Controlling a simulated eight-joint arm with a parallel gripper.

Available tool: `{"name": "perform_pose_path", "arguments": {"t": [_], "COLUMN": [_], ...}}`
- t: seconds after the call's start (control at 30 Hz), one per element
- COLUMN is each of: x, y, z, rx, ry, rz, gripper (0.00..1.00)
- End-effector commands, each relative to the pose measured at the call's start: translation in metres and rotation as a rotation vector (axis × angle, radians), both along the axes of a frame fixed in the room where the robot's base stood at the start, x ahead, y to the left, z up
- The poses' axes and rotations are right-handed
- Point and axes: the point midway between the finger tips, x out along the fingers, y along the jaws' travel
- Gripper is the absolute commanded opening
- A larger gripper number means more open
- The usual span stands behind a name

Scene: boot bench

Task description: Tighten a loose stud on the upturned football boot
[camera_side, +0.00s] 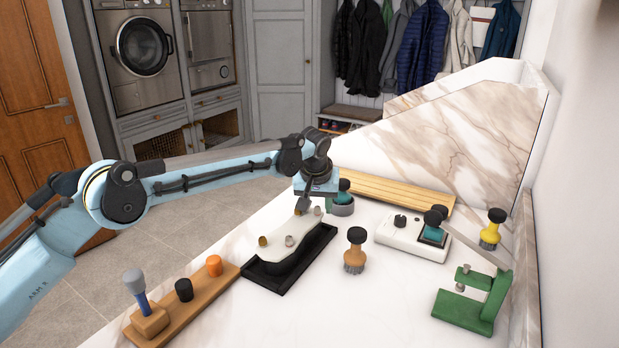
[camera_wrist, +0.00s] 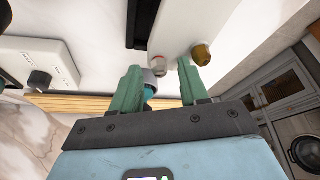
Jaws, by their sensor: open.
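The upturned boot's white sole (camera_side: 296,253) lies in a black tray (camera_side: 262,279). In the side view, a bronze stud (camera_side: 263,241) and a silver stud (camera_side: 289,240) stand at the near end; a gold stud (camera_side: 299,211) and a pale stud (camera_side: 318,211) stand at the far end under my gripper (camera_side: 304,203). In the wrist view, my gripper (camera_wrist: 159,66) is open, fingers apart. A silver stud with a reddish ring (camera_wrist: 158,66) appears between the fingertips, and a gold stud (camera_wrist: 201,54) just right of them. I cannot tell whether either finger touches a stud.
A brown brush (camera_side: 355,250), white device (camera_side: 402,240) and green clamp (camera_side: 475,302) stand to the right. A teal-topped cup (camera_side: 343,208) and slatted wooden rack (camera_side: 395,191) are behind. A wooden holder (camera_side: 170,325) with handles is front left. The front middle bench is clear.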

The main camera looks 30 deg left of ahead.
Motion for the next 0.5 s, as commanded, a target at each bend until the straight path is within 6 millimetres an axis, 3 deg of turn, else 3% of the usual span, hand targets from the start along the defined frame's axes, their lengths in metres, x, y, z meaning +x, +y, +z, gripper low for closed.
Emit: {"name": "perform_pose_path", "arguments": {"t": [0.2, 0.5], "x": [0.0, 0.0], "y": [0.0001, 0.0], "z": [-0.0002, 0.0001], "rx": [0.0, 0.0], "ry": [0.0, 0.0], "rz": [0.0, 0.0], "gripper": [0.44, 0.0]}}
